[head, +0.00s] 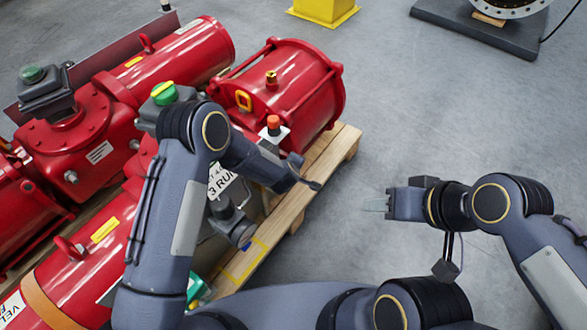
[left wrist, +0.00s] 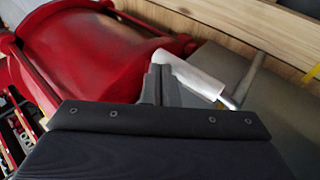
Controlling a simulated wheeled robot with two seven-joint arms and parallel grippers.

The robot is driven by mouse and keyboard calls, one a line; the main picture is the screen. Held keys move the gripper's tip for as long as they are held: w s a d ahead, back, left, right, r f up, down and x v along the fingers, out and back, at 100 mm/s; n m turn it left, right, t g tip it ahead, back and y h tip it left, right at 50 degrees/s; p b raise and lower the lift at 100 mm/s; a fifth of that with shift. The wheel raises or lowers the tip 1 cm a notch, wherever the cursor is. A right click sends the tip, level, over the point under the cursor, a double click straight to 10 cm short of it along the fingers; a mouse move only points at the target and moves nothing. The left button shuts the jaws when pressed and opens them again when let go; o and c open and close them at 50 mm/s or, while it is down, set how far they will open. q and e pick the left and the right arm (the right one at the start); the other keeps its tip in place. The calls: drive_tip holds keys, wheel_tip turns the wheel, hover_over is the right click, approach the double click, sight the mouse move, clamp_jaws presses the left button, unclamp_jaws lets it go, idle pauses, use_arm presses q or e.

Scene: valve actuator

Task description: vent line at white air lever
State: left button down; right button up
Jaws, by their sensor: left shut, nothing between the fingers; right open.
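The white lever (left wrist: 190,75) shows in the left wrist view as a pale handle with a grey metal rod at its right end. My left gripper (left wrist: 160,72) is shut and empty, its fingertips right beside the left end of the white handle. I cannot tell whether they touch it. In the head view my left gripper (head: 314,184) is over the pallet's right edge, and I cannot make out the lever there. My right gripper (head: 375,204) is open and empty over bare floor, right of the pallet.
Large red actuators (head: 290,85) lie on a wooden pallet (head: 318,165). An orange-red button (head: 273,124) and a green-topped box (head: 163,93) stand near my left arm. A yellow block (head: 325,8) and a dark base plate (head: 480,32) are farther back.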

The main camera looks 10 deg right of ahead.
use_arm(q)
drive_tip(key=s+a+r+m+h+p, duration=0.15)
drive_tip(key=a+r, duration=0.35)
drive_tip(key=r, duration=0.5)
drive_tip(key=s+a+r+m+h, duration=0.1)
drive_tip(key=s+a+r, duration=0.3)
drive_tip(key=r, duration=0.5)
drive_tip(key=s+a+r+m+h, duration=0.1)
drive_tip(key=s+a+r, duration=0.1)
drive_tip(key=a+r, duration=0.6)
drive_tip(key=s+a+r+m, duration=0.3)
drive_tip(key=s+a+r, duration=0.3)
drive_tip(key=s+r, duration=0.3)
drive_tip(key=s+a+f+m+g+y, duration=0.1)
drive_tip(key=s+a, duration=0.2)
drive_tip(key=s, duration=0.4)
drive_tip(key=s+a+f+m+g+y, duration=0.1)
drive_tip(key=s+a, duration=0.2)
drive_tip(key=s, duration=0.4)
wheel_tip(320, 180, up, 21)
drive_tip(key=s+p, duration=0.1)
drive_tip(key=p, duration=2)
drive_tip(key=shift+a+p, duration=0.3)
